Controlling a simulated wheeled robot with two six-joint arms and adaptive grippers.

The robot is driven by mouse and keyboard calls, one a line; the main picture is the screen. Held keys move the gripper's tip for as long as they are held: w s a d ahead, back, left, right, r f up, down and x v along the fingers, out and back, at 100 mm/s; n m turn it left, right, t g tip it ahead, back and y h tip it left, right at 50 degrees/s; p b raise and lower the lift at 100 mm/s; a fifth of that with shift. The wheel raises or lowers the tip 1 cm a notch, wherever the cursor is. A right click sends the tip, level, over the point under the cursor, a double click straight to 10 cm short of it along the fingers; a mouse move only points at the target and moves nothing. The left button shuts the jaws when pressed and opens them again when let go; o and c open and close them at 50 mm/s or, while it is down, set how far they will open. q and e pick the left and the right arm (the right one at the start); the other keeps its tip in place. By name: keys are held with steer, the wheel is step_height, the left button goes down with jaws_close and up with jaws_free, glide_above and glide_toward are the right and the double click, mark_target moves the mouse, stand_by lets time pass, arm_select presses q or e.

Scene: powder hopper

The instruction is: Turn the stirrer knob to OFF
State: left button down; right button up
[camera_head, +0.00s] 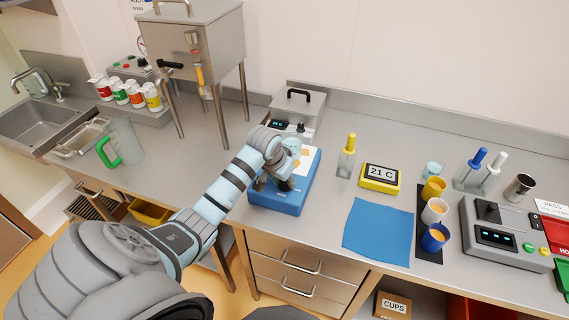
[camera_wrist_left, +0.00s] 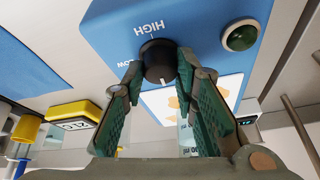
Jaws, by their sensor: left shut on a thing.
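The blue stirrer (camera_head: 304,178) stands on the counter, partly hidden behind my left arm in the head view. In the left wrist view its blue front (camera_wrist_left: 120,25) carries a black round knob (camera_wrist_left: 158,60). A small white mark shows on the knob's lower side, away from HIGH. HIGH is readable above the knob and part of LOW shows to its left; I see no OFF label. My left gripper (camera_wrist_left: 160,70) is shut on the knob, one green-padded finger on each side; it also shows at the stirrer in the head view (camera_head: 270,182). My right gripper is not in view.
A green button (camera_wrist_left: 240,37) sits beside the knob. A steel hopper (camera_head: 195,40) on legs stands back left. A yellow 21 C display (camera_head: 380,177), a blue mat (camera_head: 377,231) and several cups are to the right. A grey lidded device (camera_head: 297,107) stands behind the stirrer.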

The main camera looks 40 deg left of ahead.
arm_select(q)
steer(key=shift+s+d+f, duration=0.1)
steer(key=shift+s+f, duration=0.05)
steer(key=shift+f, duration=0.05)
stand_by(0.3)
steer(key=c, duration=1.3)
jaws_free()
steer(key=shift+r, duration=0.1)
steer(key=shift+r, duration=0.2)
steer(key=v, duration=1.1)
steer(key=shift+r, duration=0.3)
